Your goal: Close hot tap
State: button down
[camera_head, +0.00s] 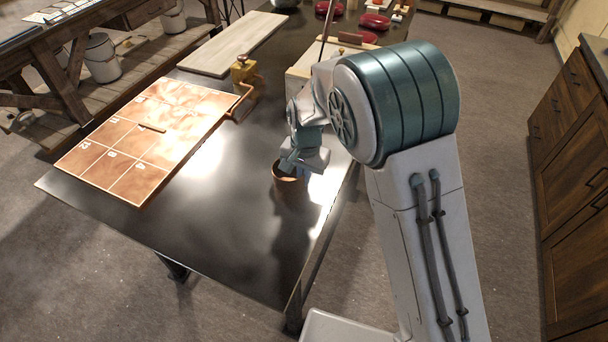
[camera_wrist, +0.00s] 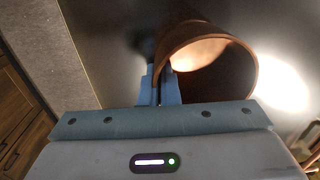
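No thing in view is clearly marked as a hot tap. A small brass fitting with a knob on top (camera_head: 243,70) stands on the dark table beyond the copper-coloured tile board. I cannot tell whether it is the tap. A brown, copper-toned cup (camera_head: 288,184) stands near the table's right edge. My gripper (camera_head: 293,166) is at the cup's rim. In the wrist view, the cup (camera_wrist: 210,62) opens toward the camera, and my gripper's blue fingers (camera_wrist: 164,88) are close together at its left wall, seemingly with the wall between them.
The numbered tile board (camera_head: 120,158) lies on the left of the dark table (camera_head: 215,230). A bent copper-coloured pipe (camera_head: 240,103) is at its far corner. A pale plank (camera_head: 235,43) and red round items (camera_head: 374,21) lie farther back. The table's front is clear.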

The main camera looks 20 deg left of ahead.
jog(key=c, duration=1.7)
grip_release()
jog(key=shift+f, duration=0.1)
jog(key=shift+d+r+b, duration=0.15)
jog(key=shift+r+b, duration=0.2)
jog(key=shift+r, duration=2.75)
jog(key=shift+d+r+b, duration=0.1)
jog(key=shift+r+b, duration=0.2)
jog(key=shift+r, duration=2.8)
jog(key=shift+d, duration=0.1)
